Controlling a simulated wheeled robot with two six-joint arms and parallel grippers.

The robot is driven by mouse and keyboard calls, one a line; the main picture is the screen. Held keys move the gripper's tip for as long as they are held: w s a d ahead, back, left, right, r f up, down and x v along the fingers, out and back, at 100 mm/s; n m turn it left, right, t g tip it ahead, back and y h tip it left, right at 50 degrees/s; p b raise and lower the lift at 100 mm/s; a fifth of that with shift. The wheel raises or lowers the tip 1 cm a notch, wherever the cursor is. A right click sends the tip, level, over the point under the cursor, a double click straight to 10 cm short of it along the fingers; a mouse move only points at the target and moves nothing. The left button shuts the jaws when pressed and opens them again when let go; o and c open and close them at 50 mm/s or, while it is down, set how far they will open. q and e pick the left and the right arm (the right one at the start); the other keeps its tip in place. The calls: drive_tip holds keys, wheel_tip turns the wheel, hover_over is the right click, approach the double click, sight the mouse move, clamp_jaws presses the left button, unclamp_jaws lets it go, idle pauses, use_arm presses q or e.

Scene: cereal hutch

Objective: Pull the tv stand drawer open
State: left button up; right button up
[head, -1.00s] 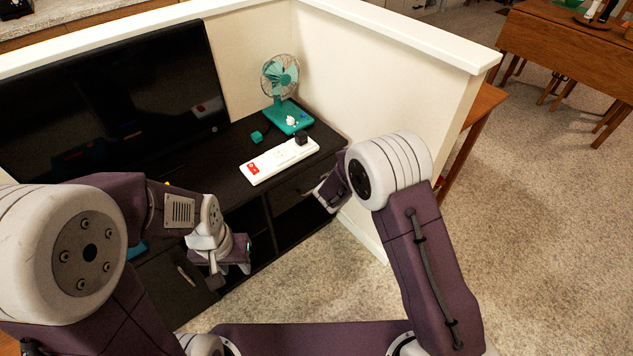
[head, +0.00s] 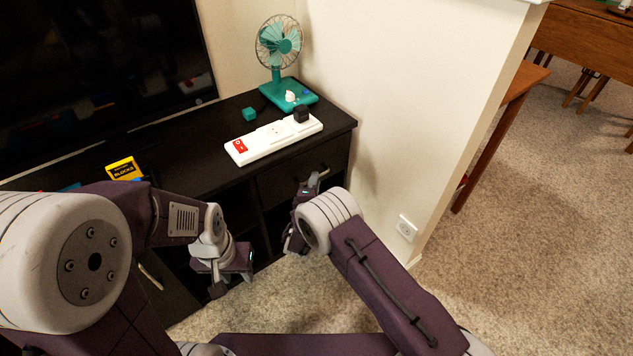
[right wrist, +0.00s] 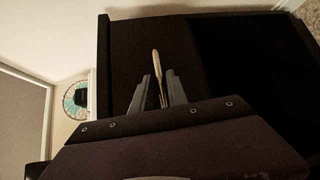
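The dark tv stand (head: 206,164) stands against the wall. Its right drawer front (head: 276,183), under the top's right end, looks closed; it also shows as a dark panel in the right wrist view (right wrist: 127,55). A light bar handle (right wrist: 155,65) stands out from it. My right gripper (right wrist: 160,90) is open, with its fingers on either side of the handle's near part and a gap showing between them. In the head view my right gripper (head: 308,188) is in front of the drawer. My left gripper (head: 232,275) hangs before the stand's lower middle; its finger opening is unclear.
A white power strip (head: 272,141), teal fan (head: 280,60), teal cube (head: 249,114) and yellow box (head: 123,169) are on the stand, by the tv (head: 90,80). A wall (head: 420,110) borders the right side. Carpet (head: 285,300) in front is clear.

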drive_tip(key=shift+b+x, duration=0.4)
drive_tip(key=shift+x, duration=1.1)
clamp_jaws()
